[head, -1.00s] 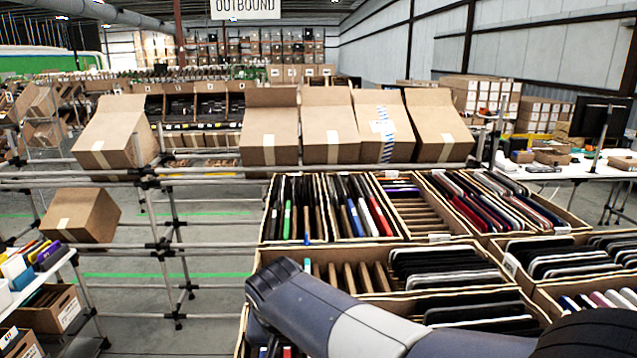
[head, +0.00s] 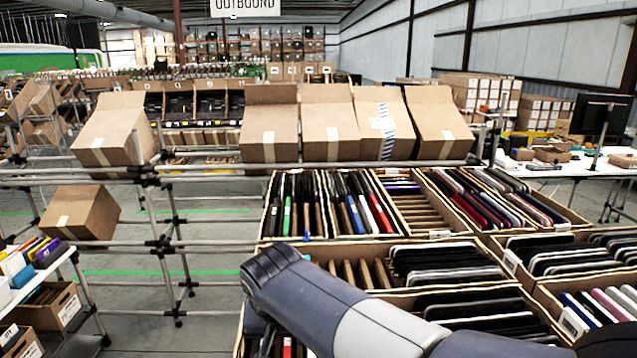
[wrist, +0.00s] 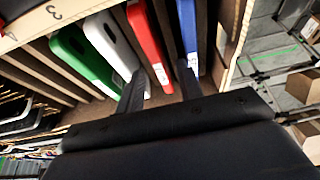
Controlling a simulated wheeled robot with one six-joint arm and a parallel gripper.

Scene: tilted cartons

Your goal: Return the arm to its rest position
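My gripper (wrist: 160,78) shows in the wrist view as two dark fingers standing apart, with nothing held between them. Beyond the fingers are slim cases upright in a divided carton: a green case (wrist: 85,55), a white case (wrist: 108,45), a red case (wrist: 149,45) and a blue case (wrist: 188,28). The red case lines up with the gap between the fingers, and I cannot tell how far off it is. In the head view my grey and blue arm crosses the lower middle, over the cartons. My fingers are not clear there.
Open cartons of upright cases (head: 262,225) fill the right of the head view. A rail frame (head: 160,245) stands left, with a lone tilted carton (head: 80,213). Floor shows between the frame and the cartons.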

